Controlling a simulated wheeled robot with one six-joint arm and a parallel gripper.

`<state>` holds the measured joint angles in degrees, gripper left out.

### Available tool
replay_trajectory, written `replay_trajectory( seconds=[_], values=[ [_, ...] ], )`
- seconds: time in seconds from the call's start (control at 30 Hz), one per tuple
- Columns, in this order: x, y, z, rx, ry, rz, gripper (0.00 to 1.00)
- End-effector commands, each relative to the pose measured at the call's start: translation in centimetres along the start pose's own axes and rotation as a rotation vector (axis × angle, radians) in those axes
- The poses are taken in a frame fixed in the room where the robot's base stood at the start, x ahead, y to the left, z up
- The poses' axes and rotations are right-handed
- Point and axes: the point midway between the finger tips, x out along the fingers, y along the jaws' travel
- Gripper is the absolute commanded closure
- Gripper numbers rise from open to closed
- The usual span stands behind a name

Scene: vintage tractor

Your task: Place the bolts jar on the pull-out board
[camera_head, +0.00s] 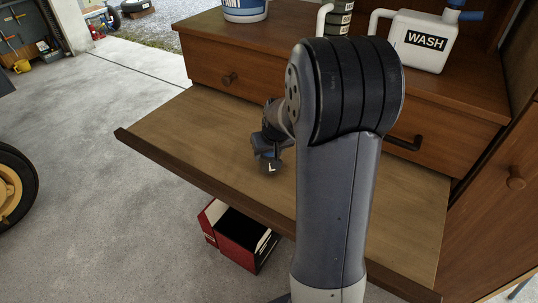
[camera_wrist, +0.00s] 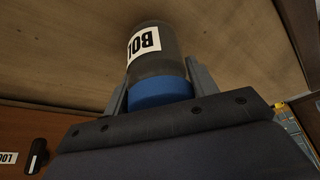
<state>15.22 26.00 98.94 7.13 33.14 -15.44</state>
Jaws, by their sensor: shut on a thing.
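The bolts jar (camera_wrist: 152,70) is a dark grey jar with a blue lid and a white label reading "BOL". In the wrist view it sits between the two fingers of my gripper (camera_wrist: 161,88), which are shut on it near the lid. In the head view my gripper (camera_head: 267,145) is over the middle of the wooden pull-out board (camera_head: 190,135), and a small dark piece of the jar (camera_head: 268,167) shows below it. The board also fills the top of the wrist view (camera_wrist: 60,50). I cannot tell whether the jar's base touches the board.
A blue-and-white paint tub (camera_head: 245,10) and a white WASH jug (camera_head: 420,42) stand on the counter behind. A red box (camera_head: 240,238) is on the floor below. The board's left part is clear.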

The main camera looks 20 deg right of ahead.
Motion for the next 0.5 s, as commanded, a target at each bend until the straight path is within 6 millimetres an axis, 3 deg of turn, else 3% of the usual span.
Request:
replay_trajectory(
  seconds=[0.47,0.5],
  values=[
    [1.27,0.0,0.47,0.0,0.002,0.0,0.76],
    [1.12,0.0,0.44,0.0,0.001,0.0,0.42]
  ],
)
